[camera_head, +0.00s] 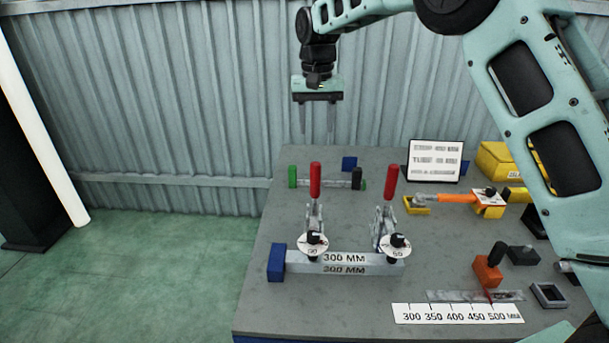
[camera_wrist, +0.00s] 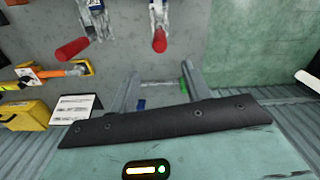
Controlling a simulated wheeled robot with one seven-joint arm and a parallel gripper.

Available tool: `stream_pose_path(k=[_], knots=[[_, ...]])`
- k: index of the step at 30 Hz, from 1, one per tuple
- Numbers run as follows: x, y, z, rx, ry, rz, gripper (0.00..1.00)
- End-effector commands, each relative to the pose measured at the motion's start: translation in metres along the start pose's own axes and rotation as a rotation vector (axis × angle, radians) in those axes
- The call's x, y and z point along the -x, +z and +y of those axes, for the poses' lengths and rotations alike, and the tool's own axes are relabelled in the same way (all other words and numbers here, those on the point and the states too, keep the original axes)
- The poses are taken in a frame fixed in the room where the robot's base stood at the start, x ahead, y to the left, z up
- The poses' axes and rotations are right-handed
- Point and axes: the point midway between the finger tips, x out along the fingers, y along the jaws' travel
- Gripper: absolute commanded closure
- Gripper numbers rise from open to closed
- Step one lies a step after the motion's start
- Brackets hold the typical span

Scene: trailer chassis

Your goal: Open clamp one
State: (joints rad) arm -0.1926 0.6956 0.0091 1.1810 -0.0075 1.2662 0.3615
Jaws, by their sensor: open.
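Two toggle clamps stand side by side on the grey table in the head view: a left clamp (camera_head: 314,215) and a right clamp (camera_head: 384,222). Each has an upright red handle and a white numbered disc at its front, over a bar marked 300 MM (camera_head: 344,264). Which one is clamp one I cannot tell. In the wrist view the red handles show at the top, the left clamp's (camera_wrist: 159,40) and the right clamp's (camera_wrist: 72,48). My gripper (camera_head: 317,128) is open and empty, fingers down, above the table's back edge and apart from both clamps.
A sign (camera_head: 434,161), an orange-handled tool (camera_head: 455,199) and a yellow box (camera_head: 498,160) stand at the right. A ruler plate (camera_head: 457,313) lies at the front. A corrugated wall (camera_head: 180,100) rises behind.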

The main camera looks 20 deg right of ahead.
Motion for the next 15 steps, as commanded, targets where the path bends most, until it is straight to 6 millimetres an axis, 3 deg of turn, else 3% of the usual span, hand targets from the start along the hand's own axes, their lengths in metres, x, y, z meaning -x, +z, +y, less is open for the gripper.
stream_pose_path(k=[15], knots=[[-0.102,0.002,0.000,0.002,0.000,-0.004,0.52]])
